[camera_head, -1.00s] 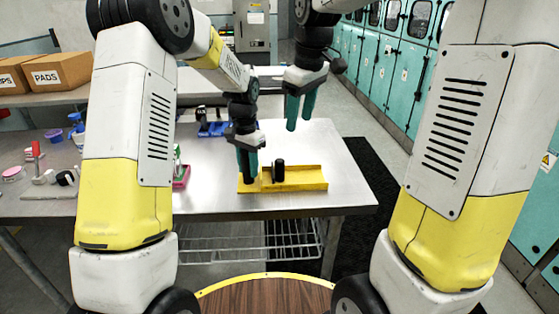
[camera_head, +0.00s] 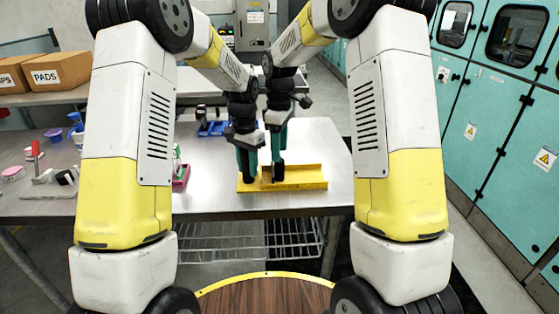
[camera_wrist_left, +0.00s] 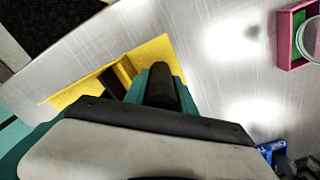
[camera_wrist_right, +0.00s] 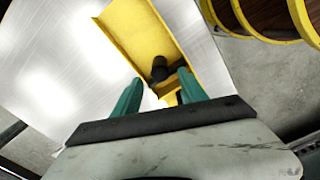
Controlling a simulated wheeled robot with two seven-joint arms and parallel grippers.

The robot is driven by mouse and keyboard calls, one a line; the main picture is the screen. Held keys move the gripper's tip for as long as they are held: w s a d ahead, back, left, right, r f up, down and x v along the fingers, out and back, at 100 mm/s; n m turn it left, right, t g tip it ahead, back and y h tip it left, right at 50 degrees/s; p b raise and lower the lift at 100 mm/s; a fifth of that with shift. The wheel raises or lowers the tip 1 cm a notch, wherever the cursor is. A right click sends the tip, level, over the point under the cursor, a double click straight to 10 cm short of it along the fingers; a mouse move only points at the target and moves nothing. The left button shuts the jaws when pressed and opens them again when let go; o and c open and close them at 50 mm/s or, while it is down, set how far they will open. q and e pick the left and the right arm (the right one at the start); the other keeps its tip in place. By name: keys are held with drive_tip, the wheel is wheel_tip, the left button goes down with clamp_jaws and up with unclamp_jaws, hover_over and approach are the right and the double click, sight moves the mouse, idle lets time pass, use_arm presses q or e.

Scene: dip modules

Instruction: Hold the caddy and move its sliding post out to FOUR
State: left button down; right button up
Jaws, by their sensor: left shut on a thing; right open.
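The yellow caddy (camera_head: 308,179) lies on the metal table near its front edge; it also shows in both wrist views (camera_wrist_left: 152,50) (camera_wrist_right: 135,28). My left gripper (camera_head: 248,172) is shut on a black upright grip at the caddy's left end, seen between its green fingers in the left wrist view (camera_wrist_left: 160,86). A second black post (camera_wrist_right: 159,70) stands in the caddy's trough. My right gripper (camera_head: 278,165) is open, low over this post; in the right wrist view the post shows between and beyond its fingertips (camera_wrist_right: 157,90). I cannot tell whether they touch it. No FOUR marking is readable.
A pink and green box (camera_head: 181,177) stands left of the caddy. A blue rack (camera_head: 212,128) is behind it. Small items lie at the table's left, with cardboard boxes (camera_head: 52,72) on a shelf behind. The table right of the caddy is clear.

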sight(278, 169)
drive_tip(key=shift+f, duration=2.25)
drive_tip(key=shift+c, duration=0.2)
clamp_jaws()
drive_tip(key=shift+d, duration=0.1)
